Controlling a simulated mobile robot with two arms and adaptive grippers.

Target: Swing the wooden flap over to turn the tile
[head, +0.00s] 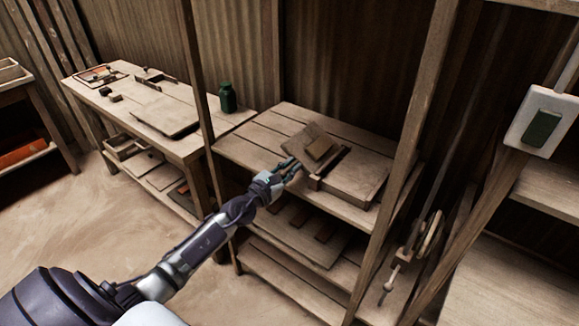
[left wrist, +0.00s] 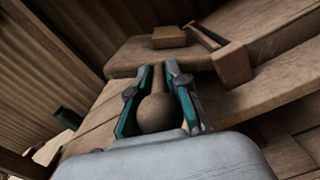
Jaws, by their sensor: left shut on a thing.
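The wooden flap (head: 296,143) is a flat board on the right-hand workbench, and it looks tilted in the head view. It also shows in the left wrist view (left wrist: 135,58). A small brown block, likely the tile (head: 319,150), rests on the flap; it also shows in the left wrist view (left wrist: 168,37). My left gripper (head: 292,168) is at the flap's near edge. In the left wrist view its fingers (left wrist: 156,100) are shut on a round brown knob (left wrist: 156,114). My right gripper is not in view.
A flat wooden board (head: 358,182) lies right of the flap, with a small wooden block (head: 315,183) at its near-left corner. Wooden posts (head: 412,120) flank the bench (head: 240,150). A green jar (head: 228,98) stands on the left bench. Slabs lie on the shelf below.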

